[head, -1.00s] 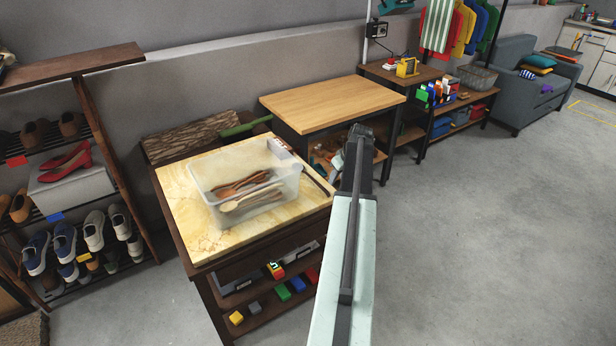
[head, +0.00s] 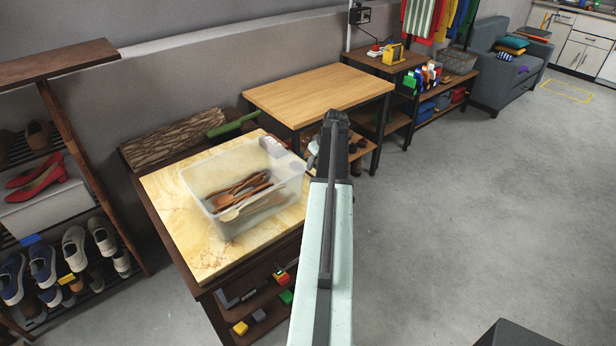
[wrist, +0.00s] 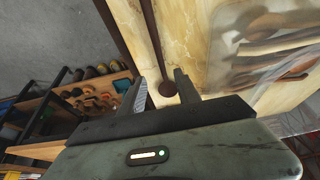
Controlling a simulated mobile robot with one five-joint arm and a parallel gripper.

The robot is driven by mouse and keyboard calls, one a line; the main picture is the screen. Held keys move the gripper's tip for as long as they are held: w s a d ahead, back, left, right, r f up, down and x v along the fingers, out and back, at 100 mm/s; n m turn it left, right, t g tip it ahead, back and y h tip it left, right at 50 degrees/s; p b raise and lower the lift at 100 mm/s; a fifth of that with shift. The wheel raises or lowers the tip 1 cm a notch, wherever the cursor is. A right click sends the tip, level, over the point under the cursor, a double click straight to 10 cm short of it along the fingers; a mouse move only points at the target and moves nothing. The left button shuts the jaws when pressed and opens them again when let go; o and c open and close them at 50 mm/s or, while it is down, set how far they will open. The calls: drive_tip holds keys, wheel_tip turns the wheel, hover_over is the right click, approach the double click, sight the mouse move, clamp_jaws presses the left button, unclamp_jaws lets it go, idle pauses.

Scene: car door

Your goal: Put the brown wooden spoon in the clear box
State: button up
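The clear box (head: 265,205) stands on the marble-topped table (head: 190,240) and holds several wooden spoons and utensils. In the wrist view, part of the clear box (wrist: 225,65) shows at the right. A dark brown spoon (wrist: 150,30) lies along the tabletop edge, with its rounded end (wrist: 167,89) between my fingers in the picture. My gripper (wrist: 160,80) is open, one finger on each side of it. I cannot tell how far above it the fingers are. In the head view, my arm hides the spoon and most of the gripper.
A log (head: 172,138) and a green object (head: 233,124) lie behind the marble top. A light wooden table (head: 318,92) stands just beyond to the right. A shoe rack (head: 85,150) is at the left. The floor at the right is open.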

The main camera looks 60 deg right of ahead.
sight(310, 173)
drive_tip(key=shift+b+x, duration=0.35)
drive_tip(key=shift+x, duration=0.55)
drive_tip(key=b+x, duration=0.5)
drive_tip(key=shift+a+f, duration=0.1)
drive_tip(key=shift+a, duration=0.1)
clamp_jaws()
